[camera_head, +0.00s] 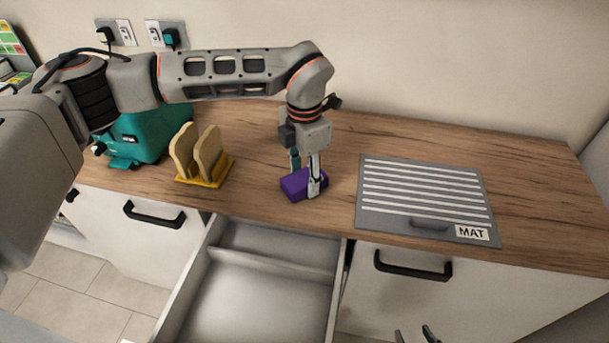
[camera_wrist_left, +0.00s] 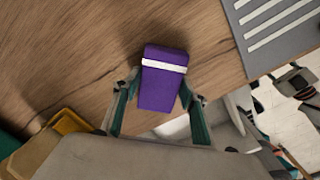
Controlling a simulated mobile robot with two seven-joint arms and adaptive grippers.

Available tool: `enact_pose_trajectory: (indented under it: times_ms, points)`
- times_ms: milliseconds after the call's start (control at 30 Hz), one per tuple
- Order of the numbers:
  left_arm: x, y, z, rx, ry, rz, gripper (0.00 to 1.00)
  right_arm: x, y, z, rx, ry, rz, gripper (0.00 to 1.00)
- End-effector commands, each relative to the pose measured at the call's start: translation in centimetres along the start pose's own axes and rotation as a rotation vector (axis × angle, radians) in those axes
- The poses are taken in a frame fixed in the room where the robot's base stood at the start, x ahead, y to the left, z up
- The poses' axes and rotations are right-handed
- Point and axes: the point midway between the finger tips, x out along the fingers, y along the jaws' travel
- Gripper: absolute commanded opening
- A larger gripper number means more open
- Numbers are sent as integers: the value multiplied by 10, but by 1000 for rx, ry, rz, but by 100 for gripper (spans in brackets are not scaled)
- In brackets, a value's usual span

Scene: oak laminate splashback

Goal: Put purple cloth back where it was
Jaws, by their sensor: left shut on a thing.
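The purple cloth (camera_head: 296,187) is a small folded block on the wooden counter, above the open drawer. In the left wrist view the cloth (camera_wrist_left: 160,95) shows a white band across it and lies between the two fingers. My left gripper (camera_head: 306,190) points down and is shut on the cloth; it also shows in the left wrist view (camera_wrist_left: 158,100). The cloth appears to be at the counter surface; I cannot tell if it is lifted slightly. My right gripper (camera_head: 416,335) only shows its fingertips at the bottom edge, apart from each other.
An open, empty-looking drawer (camera_head: 262,272) with a divider is below the counter. A grey striped mat (camera_head: 425,197) marked MAT lies to the right. A yellow rack (camera_head: 216,175) with bread slices and a teal toaster (camera_head: 146,133) stand left. The counter's right end is clear.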

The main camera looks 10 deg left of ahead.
Motion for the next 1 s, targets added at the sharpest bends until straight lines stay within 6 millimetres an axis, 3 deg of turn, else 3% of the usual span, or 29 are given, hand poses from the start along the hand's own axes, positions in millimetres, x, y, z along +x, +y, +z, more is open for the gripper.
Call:
enact_pose_trajectory:
  times_ms: [167,200,267,667,767,1000]
  points:
    - [3,0,0,0,1,0,22,0,0,1,0,-1,0,40]
    - [4,0,0,0,1,0,47,0,0,1,0,-1,0,40]
    - [3,0,0,0,1,0,59,0,0,1,0,-1,1,40]
    - [-1,0,0,0,-1,0,59,0,0,-1,0,1,1,40]
    - [-12,0,1,0,-3,2,59,0,0,-1,1,1,1,40]
    - [-60,1,1,0,-3,4,59,-1,0,-3,2,4,0,40]
